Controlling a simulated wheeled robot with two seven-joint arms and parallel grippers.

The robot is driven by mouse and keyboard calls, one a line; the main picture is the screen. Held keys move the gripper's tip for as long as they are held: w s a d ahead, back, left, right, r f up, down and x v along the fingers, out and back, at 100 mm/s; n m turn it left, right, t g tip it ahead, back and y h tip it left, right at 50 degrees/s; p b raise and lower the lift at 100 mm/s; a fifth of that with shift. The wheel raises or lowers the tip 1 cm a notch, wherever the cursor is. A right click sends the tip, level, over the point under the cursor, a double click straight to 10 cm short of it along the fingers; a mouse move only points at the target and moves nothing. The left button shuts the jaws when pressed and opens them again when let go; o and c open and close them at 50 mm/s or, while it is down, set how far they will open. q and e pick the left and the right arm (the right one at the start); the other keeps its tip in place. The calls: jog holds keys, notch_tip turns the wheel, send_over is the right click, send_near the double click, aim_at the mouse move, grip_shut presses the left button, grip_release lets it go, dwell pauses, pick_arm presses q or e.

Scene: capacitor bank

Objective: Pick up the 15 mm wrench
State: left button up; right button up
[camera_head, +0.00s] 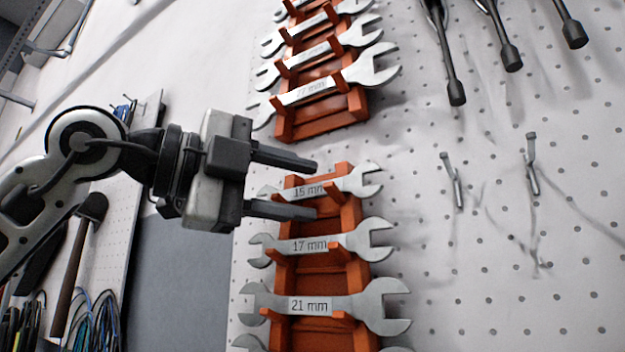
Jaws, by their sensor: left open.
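The 15 mm wrench (350,184) is silver and lies across the top slot of the lower orange rack (352,216) on the white pegboard. Its label reads 15 mm, and its left end is partly hidden by my gripper. My left gripper (316,189) comes in from the left with its two dark fingers apart. In the picture one finger lies above the wrench's left part and the other below it. I cannot tell whether the fingers touch the wrench. My right gripper is not in view.
The 17 mm wrench (312,246) and 21 mm wrench (330,306) sit just below in the same rack. An upper orange rack (318,126) holds several wrenches. Metal hooks (455,182) stick out at right, and dark-tipped tools (455,90) hang above them. A hammer (78,250) hangs at left.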

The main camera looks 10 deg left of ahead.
pick_arm(q)
grip_shut()
dwell(0.3)
